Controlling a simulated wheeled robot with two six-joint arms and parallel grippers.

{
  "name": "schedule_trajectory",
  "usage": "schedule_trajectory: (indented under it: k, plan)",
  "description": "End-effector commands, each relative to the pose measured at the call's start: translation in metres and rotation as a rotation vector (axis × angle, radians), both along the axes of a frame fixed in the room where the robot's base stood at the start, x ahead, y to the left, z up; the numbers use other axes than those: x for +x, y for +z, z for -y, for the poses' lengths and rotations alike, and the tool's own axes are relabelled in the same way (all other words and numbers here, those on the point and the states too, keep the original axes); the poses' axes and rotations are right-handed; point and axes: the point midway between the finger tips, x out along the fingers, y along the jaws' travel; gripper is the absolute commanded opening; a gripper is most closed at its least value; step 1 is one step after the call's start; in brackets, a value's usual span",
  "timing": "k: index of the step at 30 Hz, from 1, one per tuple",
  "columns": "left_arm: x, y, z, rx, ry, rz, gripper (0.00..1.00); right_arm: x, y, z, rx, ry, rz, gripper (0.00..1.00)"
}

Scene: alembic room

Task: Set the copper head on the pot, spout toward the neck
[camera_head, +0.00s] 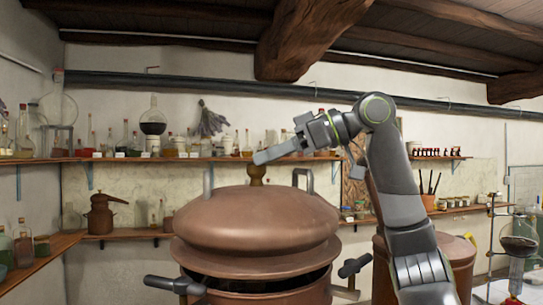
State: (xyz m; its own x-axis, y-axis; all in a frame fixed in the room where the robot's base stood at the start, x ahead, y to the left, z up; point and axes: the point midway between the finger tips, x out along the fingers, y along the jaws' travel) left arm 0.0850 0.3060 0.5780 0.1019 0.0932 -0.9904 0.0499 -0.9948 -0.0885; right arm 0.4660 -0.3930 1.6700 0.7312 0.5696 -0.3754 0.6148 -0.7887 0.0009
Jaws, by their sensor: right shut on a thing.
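A large domed copper head (255,218) with a brass knob on top and two upright grey handles hangs over the wide copper pot (265,297). A dark gap shows between its rim and the pot, wider at the front. I see no spout on it from here. My right gripper (262,157) reaches in from the right and is shut at the head's brass knob (257,173); its fingertips partly overlap the knob's top. The pot's lower part is cut off by the frame. My left gripper is not in view.
A second copper vessel (455,256) stands behind my right arm. A small copper still with a spout (101,214) sits on the left shelf. Shelves of bottles line the walls. Dark handles (174,284) stick out from the pot's sides. A glass flask on a stand (518,245) is far right.

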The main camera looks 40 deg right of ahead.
Motion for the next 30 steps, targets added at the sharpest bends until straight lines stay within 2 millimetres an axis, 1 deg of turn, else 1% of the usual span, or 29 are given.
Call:
schedule_trajectory:
  k: [16, 30]
  plan:
    - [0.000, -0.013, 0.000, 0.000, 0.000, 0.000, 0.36, -0.001, -0.013, 0.000, 0.003, -0.001, 0.006, 0.00]
    - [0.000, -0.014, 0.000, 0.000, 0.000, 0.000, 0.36, -0.001, -0.013, 0.000, 0.003, -0.001, 0.006, 0.00]
